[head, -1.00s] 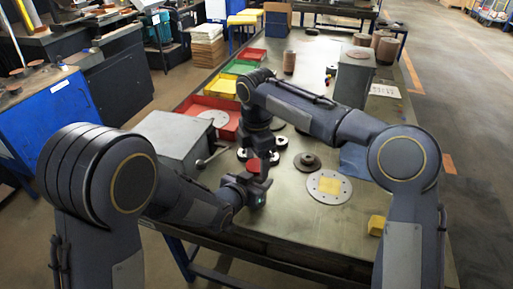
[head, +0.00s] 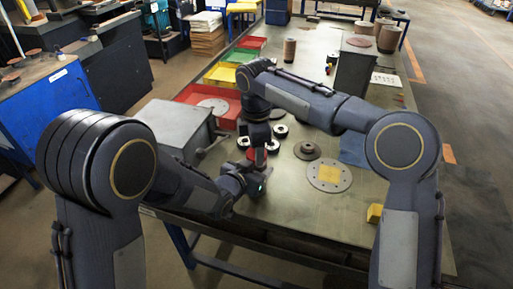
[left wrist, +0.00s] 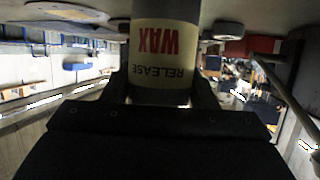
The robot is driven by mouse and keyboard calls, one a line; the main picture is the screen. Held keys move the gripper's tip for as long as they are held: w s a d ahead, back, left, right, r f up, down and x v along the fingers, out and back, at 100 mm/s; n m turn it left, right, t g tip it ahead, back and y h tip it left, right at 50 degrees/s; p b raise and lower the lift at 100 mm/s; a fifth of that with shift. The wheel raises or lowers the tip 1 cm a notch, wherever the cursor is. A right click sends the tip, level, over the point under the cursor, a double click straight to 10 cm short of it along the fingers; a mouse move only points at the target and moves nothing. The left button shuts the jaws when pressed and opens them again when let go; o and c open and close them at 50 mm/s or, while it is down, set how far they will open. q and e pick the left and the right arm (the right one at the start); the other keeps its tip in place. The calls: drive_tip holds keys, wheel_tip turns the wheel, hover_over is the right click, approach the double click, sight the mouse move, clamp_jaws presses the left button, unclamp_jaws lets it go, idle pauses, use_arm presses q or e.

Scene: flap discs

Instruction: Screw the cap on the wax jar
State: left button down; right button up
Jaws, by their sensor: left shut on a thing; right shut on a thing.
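The wax jar (left wrist: 160,55) has a cream label with "RELEASE WAX" and appears upside down in the left wrist view. My left gripper (head: 258,178) is shut on it, one finger on each side, low in the middle of the head view near the table's front edge. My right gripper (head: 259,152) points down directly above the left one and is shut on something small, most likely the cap. A bit of red shows around its fingertips. The jar's top and the cap's seating are hidden by the grippers.
A grey metal box (head: 172,128) stands close left of the grippers. Several black-and-white discs lie just behind them. A dark flap disc (head: 307,150), a round grey plate (head: 322,185) and a yellow block (head: 375,213) lie to the right. Red, yellow and green trays line the left edge.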

drive_tip(key=o, duration=1.1)
drive_tip(key=shift+r, duration=2.3)
drive_tip(key=shift+c, duration=0.5)
wheel_tip(320, 180, up, 2)
drive_tip(key=shift+a+r+n, duration=0.1)
drive_tip(key=shift+r+n, duration=0.1)
drive_tip(key=shift+n, duration=0.7)
drive_tip(key=shift+r+n, duration=0.5)
drive_tip(key=shift+f, duration=0.1)
